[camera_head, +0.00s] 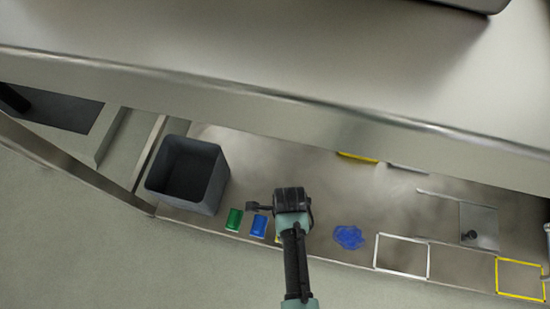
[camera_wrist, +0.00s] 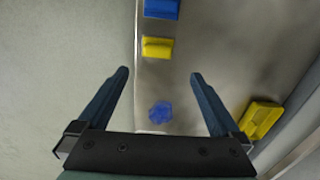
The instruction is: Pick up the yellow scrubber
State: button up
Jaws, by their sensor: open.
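The yellow scrubber, a small block (camera_wrist: 157,47), lies on the counter near its edge in the wrist view. It is just beyond my fingertips and roughly between their lines. In the head view only a yellow sliver (camera_head: 278,238) shows beside my arm, which hides the rest. My gripper (camera_wrist: 160,74) is open, with nothing between its fingers. In the head view my gripper's end is over the counter, right of a blue block (camera_head: 259,225). That blue block also shows at the top of the wrist view (camera_wrist: 161,8).
A green block (camera_head: 234,219) and a dark bin (camera_head: 187,174) stand left. A blue splotch (camera_head: 349,237), a white frame (camera_head: 402,256) and a yellow frame (camera_head: 521,278) lie right. Another yellow object (camera_wrist: 260,118) is farther back. A broad metal shelf (camera_head: 300,70) overhangs the rear.

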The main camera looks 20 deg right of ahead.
notch_tip(320, 180, down, 9)
jog(key=b, duration=0.5)
jog(key=shift+s+r+b, duration=0.1)
jog(key=shift+r+b, duration=0.05)
jog(key=shift+b, duration=0.25)
notch_tip(320, 180, down, 5)
jog(key=b, duration=0.5)
jog(key=shift+s, duration=0.1)
jog(key=c, duration=1.3)
